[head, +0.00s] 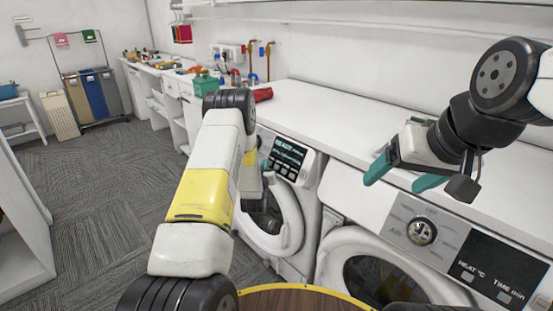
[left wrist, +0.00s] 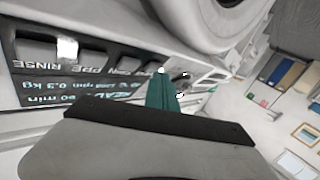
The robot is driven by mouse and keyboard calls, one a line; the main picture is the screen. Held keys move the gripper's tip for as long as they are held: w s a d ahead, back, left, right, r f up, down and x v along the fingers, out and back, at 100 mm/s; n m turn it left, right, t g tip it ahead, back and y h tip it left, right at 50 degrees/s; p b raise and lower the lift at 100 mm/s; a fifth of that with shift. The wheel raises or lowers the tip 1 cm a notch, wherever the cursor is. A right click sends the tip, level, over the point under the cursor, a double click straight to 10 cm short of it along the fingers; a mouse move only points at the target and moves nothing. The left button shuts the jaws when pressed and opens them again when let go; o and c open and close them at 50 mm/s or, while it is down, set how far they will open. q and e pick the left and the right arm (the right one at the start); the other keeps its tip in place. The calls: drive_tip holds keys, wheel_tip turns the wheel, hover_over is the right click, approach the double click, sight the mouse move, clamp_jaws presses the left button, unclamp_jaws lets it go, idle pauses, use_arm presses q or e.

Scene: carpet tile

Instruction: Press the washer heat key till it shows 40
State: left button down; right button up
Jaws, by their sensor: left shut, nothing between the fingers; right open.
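The washer (head: 307,165) with a round door has a dark display (head: 287,149) reading "READY" and a row of keys (head: 284,170) under it. In the left wrist view the display (left wrist: 70,92) and keys (left wrist: 92,55) appear upside down, with "RINSE" and "PRE" labels legible. I cannot read a heat label on this panel. My left gripper (head: 265,164) is shut and empty at the panel's left end; its teal fingertips (left wrist: 162,76) are close to the key row, but contact cannot be told. My right gripper (head: 400,175) is open and empty above the second machine's top.
The second machine (head: 405,212) at right has a dial (head: 422,231) and a black panel (head: 495,268) marked "HEAT °C" and "TIME min". A red object (head: 263,95) lies on the white worktop (head: 340,120). A round wooden surface (head: 290,300) is in front. Carpet is clear at left.

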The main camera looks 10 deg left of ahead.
use_arm(q)
drive_tip(key=shift+s+a+r, duration=0.3)
drive_tip(key=shift+s+a, duration=0.05)
drive_tip(key=shift+s, duration=0.1)
drive_tip(key=s+a+r, duration=0.2)
drive_tip(key=s, duration=0.1)
drive_tip(key=shift+s+a+r, duration=0.15)
drive_tip(key=shift+s+a, duration=0.1)
drive_tip(key=shift+a, duration=0.1)
idle(1.3)
